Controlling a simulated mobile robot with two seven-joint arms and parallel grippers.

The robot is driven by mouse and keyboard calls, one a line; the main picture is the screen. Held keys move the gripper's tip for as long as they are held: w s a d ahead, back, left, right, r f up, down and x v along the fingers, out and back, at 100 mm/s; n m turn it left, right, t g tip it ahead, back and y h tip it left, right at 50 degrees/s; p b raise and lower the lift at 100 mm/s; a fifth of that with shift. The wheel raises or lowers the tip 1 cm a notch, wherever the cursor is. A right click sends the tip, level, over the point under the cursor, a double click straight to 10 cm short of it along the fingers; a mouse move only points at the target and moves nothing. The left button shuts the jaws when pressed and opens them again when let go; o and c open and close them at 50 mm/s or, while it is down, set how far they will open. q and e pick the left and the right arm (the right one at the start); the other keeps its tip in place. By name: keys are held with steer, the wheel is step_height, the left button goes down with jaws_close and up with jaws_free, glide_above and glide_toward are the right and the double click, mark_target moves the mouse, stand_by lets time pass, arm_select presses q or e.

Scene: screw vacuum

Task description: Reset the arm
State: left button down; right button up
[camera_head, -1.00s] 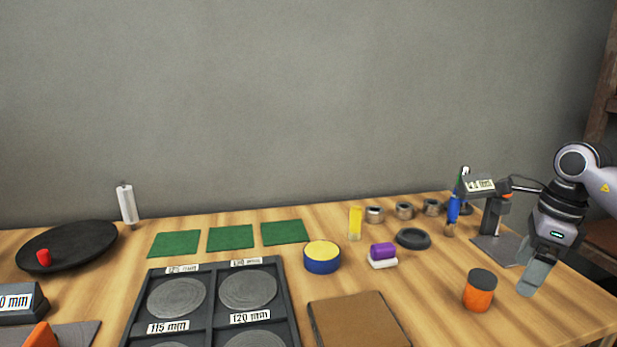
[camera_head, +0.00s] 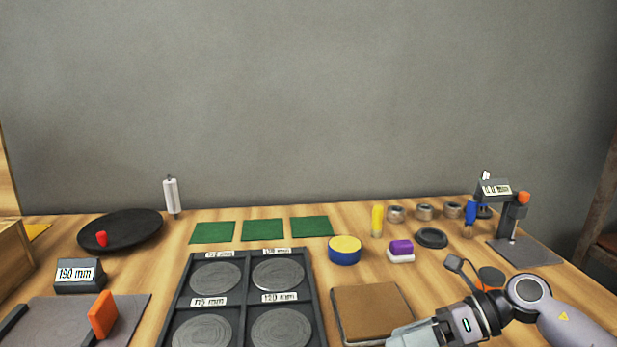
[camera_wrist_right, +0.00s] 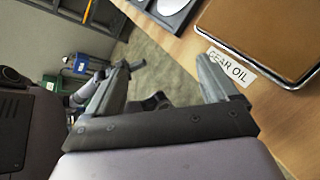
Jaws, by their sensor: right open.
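My left gripper is not in view.
A dark tray (camera_head: 247,292) with round grey discs lies left of the brown box. An orange container (camera_head: 490,279) is mostly hidden behind my right arm. A stand (camera_head: 512,219) is at the far right. A black round dish (camera_head: 120,231) and an orange block (camera_head: 102,315) are at left.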

steer(key=s+a+r+m+t+y+p, duration=0.1)
steer(key=s+a+r+m+t+y, duration=0.1)
steer(key=a+m+t+y, duration=0.45)
steer(key=s+d+f+m+t+h+p, duration=0.1)
steer(key=s+d+f+m+h, duration=0.2)
steer(key=m, duration=0.8)
steer(key=s+d+f+m+h+p, duration=0.2)
steer(key=s+d+f+m+h, duration=0.1)
steer(key=s+f+m+h, duration=0.5)
steer(key=s+d+f+m+t+h+p, duration=0.1)
steer(key=s+d+f+m+h, duration=0.2)
steer(key=f+m, duration=0.6)
steer(key=s+m+h, duration=0.2)
steer(key=m+h, duration=0.1)
steer(key=m, duration=0.4)
steer(key=shift+s+d+t+p, duration=0.2)
steer(key=shift+d+t+p, duration=0.1)
steer(key=shift+t, duration=0.05)
steer(key=shift+m, duration=0.25)
